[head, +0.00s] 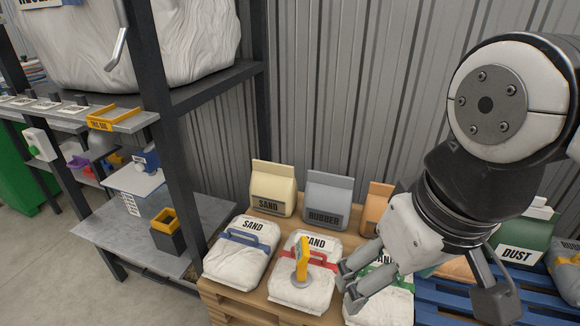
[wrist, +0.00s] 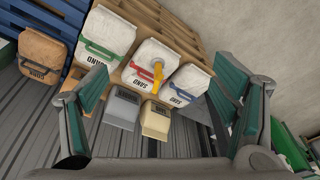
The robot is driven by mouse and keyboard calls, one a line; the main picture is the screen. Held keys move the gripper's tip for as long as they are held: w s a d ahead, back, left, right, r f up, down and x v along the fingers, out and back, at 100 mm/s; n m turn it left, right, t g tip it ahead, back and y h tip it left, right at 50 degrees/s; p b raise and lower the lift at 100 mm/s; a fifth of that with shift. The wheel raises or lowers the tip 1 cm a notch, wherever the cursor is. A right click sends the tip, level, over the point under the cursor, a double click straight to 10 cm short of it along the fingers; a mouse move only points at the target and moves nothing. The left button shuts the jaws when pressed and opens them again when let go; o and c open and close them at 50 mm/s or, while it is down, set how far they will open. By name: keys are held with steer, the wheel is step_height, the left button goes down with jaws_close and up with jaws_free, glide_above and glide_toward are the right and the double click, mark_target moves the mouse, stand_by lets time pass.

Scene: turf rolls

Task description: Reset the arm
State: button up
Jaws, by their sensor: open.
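My gripper (head: 348,285) is at the lower right of the head view, above the bags on the wooden pallet, pointing down and left. In the wrist view my gripper (wrist: 165,105) shows its two green-padded fingers wide apart with nothing between them. The middle white sand bag (head: 297,268) has a red handle, and a yellow-handled tool (head: 302,258) with a round grey base stands on it. The tool also shows in the wrist view (wrist: 157,72). The white bag with a green handle (head: 385,305) is partly hidden behind my gripper.
A sand bag with a blue handle (head: 238,252) lies at left on the wooden pallet (head: 228,300). Upright sand (head: 273,190) and rubber (head: 328,200) bags stand behind. A blue pallet (head: 455,300) is at right. A metal rack (head: 168,110) stands left; a corrugated wall (head: 360,90) closes the back.

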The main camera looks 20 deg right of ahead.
steer(key=shift+r, duration=0.1)
step_height(320, 180, up, 8)
steer(key=t+p, duration=0.1)
steer(key=p, duration=0.6)
steer(key=shift+r+t, duration=0.15)
steer(key=shift+t, duration=0.15)
steer(key=shift+w+d, duration=0.1)
stand_by(1.2)
